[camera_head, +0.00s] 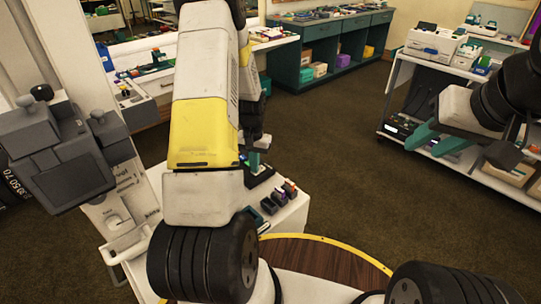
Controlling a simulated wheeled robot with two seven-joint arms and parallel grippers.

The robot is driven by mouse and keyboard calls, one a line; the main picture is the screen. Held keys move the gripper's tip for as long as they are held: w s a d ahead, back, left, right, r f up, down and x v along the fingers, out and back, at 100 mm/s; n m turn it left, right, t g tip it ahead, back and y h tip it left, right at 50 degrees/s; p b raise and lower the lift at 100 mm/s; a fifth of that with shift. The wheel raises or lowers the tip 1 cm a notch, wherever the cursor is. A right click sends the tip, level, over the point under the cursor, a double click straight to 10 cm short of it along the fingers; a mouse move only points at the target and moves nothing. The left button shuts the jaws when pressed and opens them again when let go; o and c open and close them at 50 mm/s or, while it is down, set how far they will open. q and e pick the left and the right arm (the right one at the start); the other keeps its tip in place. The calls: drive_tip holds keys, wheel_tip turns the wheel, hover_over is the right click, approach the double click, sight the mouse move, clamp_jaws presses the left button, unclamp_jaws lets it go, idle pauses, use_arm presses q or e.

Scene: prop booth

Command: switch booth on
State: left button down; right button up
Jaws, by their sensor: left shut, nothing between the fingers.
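A grey device with a dark screen (75,180) stands at the left on a pale stand. I cannot tell whether this is the booth, and no power switch can be made out clearly. My left arm crosses the middle of the view. Its gripper (258,158) is shut and empty, partly hidden behind the arm, low over the white table (290,222) and close to a dark item there. My right gripper (424,146) is at the right, with its teal fingers apart and nothing visible between them, in front of a white shelf cart.
Several small dark blocks (270,205) lie on the white table beside the left gripper. A round wooden top with a yellow rim (345,249) is in front. A teal cabinet (320,50) stands at the back. The white cart (390,100) stands at right. Brown floor between is clear.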

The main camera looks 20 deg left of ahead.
use_arm(q)
drive_tip(key=shift+r, duration=3.4)
drive_tip(key=s+d+r+t, duration=0.2)
drive_tip(key=s+d+r, duration=0.15)
drive_tip(key=r, duration=0.65)
drive_tip(key=s+d+r+t, duration=0.1)
drive_tip(key=s+d+r, duration=0.25)
drive_tip(key=r, duration=0.55)
drive_tip(key=s+d+r+t+h, duration=0.1)
drive_tip(key=s+d+r, duration=0.1)
drive_tip(key=s+r, duration=0.2)
drive_tip(key=s+d+r+t+h, duration=0.1)
drive_tip(key=s+d+r+t, duration=0.1)
drive_tip(key=s, duration=0.9)
wheel_tip(320, 180, up, 2)
drive_tip(key=shift+d+r+m, duration=0.1)
drive_tip(key=shift+d+m, duration=0.2)
drive_tip(key=shift+d, duration=0.4)
drive_tip(key=shift+s, duration=0.1)
